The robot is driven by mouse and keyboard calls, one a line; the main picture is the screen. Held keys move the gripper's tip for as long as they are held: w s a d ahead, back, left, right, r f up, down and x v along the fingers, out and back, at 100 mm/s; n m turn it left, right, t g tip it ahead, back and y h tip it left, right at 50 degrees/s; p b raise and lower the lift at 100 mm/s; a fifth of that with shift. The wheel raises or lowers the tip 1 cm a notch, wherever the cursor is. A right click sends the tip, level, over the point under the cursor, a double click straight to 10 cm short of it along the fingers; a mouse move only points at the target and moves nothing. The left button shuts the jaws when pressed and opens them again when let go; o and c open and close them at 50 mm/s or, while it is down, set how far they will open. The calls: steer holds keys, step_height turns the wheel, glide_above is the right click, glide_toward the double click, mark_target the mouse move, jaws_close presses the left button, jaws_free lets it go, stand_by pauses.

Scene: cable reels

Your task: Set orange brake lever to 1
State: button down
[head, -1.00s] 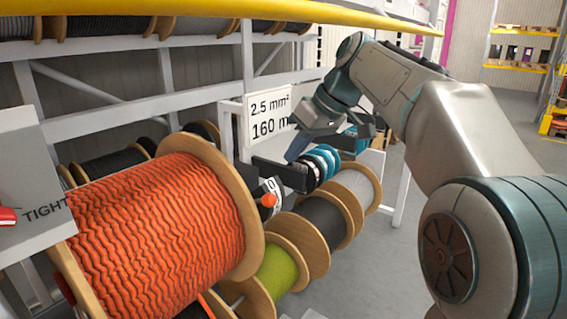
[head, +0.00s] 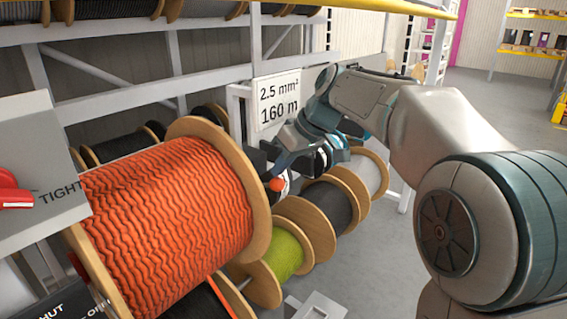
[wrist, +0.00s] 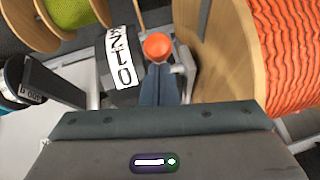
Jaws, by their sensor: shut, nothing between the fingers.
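The orange ball knob of the brake lever (head: 277,184) shows in the head view just right of the orange reel's flange. In the wrist view the orange knob (wrist: 158,47) lies right at the tips of my gripper, beside a white label strip (wrist: 122,58) with black characters, partly readable as a 0 at its near end. My gripper (wrist: 158,70) is shut with its fingers together and nothing between them. In the head view my gripper (head: 278,168) reaches to the knob from behind. Whether it touches the knob I cannot tell. The lever's shaft is hidden.
The large orange cable reel (head: 165,215) stands close beside the lever, its wooden flange (wrist: 225,50) near my fingers. Green (head: 285,255) and dark grey (head: 322,208) reels sit nearby. A sign reading 2.5 mm² 160 m (head: 278,100) hangs behind. Floor is open at right.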

steer(key=shift+s+d+f+b, duration=0.15)
steer(key=shift+f+b, duration=0.35)
steer(key=shift+b, duration=0.1)
steer(key=shift+s+d+f+b, duration=0.15)
steer(key=shift+f+b, duration=0.3)
steer(key=shift+b, duration=0.1)
steer(key=shift+r, duration=0.1)
